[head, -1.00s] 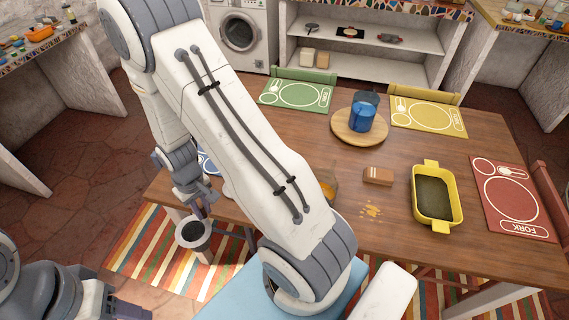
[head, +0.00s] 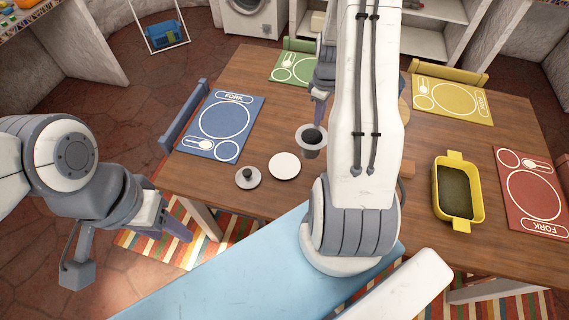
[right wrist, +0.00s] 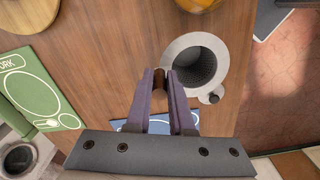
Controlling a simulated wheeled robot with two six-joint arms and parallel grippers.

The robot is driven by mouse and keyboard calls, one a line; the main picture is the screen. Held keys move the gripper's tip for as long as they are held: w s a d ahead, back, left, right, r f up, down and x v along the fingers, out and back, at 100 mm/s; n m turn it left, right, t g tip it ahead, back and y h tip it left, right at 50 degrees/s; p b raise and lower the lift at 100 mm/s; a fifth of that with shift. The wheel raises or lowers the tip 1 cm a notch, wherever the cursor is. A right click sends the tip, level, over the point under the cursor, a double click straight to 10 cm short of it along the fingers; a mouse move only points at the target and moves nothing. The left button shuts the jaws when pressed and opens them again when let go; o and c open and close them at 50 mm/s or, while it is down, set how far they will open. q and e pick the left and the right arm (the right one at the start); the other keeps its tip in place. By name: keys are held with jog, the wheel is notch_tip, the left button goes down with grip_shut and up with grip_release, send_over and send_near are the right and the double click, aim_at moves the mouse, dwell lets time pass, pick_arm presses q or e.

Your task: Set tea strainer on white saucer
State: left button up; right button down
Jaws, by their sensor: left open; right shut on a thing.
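The tea strainer (head: 311,141), a grey rimmed cup with dark mesh, hangs from my right gripper (head: 319,104) in the head view. In the right wrist view, that gripper (right wrist: 160,88) is shut on the strainer's brown handle (right wrist: 159,79), and the mesh bowl (right wrist: 196,66) lies right of the fingers. The plain white saucer (head: 284,166) lies on the table, just left of and nearer than the strainer. The strainer looks apart from it; its exact height is unclear. My left gripper (head: 127,245) is open and empty, off the table's left edge.
A small grey dish with a dark knob (head: 248,178) sits left of the saucer. A blue placemat (head: 222,125) lies behind them. A yellow-handled dish (head: 457,190) stands to the right. My right arm hides the table's middle.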

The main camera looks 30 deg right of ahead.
jog(key=w+a+f+p, duration=0.6)
jog(key=f, duration=0.4)
jog(key=shift+a+f+n+p, duration=0.15)
jog(key=shift+a+n+p, duration=0.05)
jog(key=shift+n+p, duration=0.15)
jog(key=shift+f, duration=0.2)
jog(key=c, duration=0.8)
grip_release()
jog(key=shift+r, duration=0.1)
